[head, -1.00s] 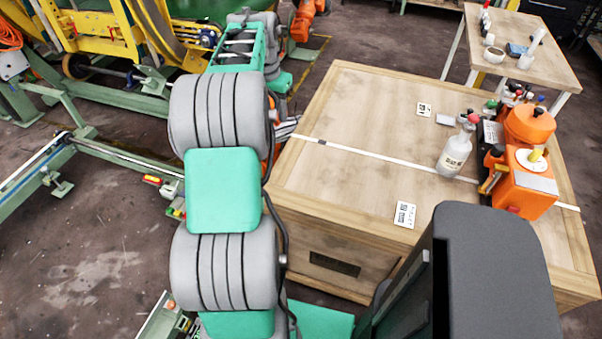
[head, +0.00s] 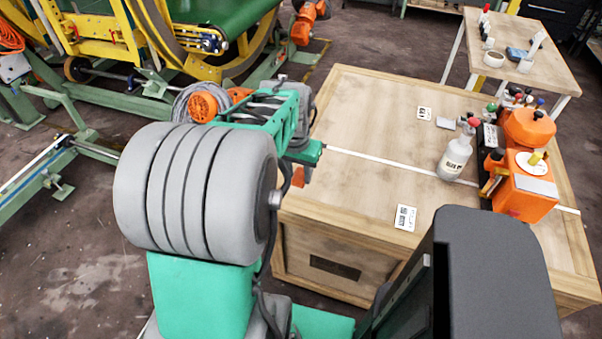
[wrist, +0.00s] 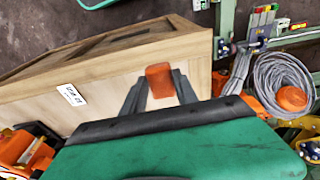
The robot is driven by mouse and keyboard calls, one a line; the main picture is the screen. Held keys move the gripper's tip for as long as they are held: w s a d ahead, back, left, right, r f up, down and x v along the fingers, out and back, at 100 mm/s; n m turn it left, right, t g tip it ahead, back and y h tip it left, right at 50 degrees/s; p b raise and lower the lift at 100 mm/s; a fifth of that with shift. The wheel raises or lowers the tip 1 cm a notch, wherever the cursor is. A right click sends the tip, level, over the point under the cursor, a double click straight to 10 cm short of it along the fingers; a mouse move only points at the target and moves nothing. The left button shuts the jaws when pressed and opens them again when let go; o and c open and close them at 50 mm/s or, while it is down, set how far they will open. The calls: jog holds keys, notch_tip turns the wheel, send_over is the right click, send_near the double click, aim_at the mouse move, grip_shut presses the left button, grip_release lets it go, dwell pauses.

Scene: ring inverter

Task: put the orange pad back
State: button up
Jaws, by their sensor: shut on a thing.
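My gripper (wrist: 159,92) is shut on a small orange pad (wrist: 159,78), which sits between its two dark fingers in the wrist view. In the head view my arm reaches to the left edge of the wooden crate table (head: 365,120). A small orange piece, seemingly the pad (head: 298,178), shows at the arm's end there, by the table's left edge. The fingers are mostly hidden in the head view. I cannot tell whether the pad touches the table.
A white spray bottle (head: 455,158) and an orange device (head: 523,188) stand on the table's right part. Printed labels (head: 405,217) lie on its top, whose left half is mostly clear. A coiled grey cable (wrist: 270,80) and green-yellow machinery (head: 200,40) stand near the arm.

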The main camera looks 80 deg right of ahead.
jog(key=w+d+f, duration=0.1)
jog(key=d+f, duration=0.5)
jog(key=d, duration=0.1)
jog(key=w+d+f, duration=0.1)
jog(key=d+f, duration=0.2)
jog(key=d, duration=0.1)
jog(key=shift+w+d+p, duration=0.25)
jog(key=shift+w+p, duration=0.1)
jog(key=shift+d+f, duration=0.15)
jog(key=shift+f, duration=1.45)
jog(key=shift+f, duration=0.1)
jog(key=o, duration=1.2)
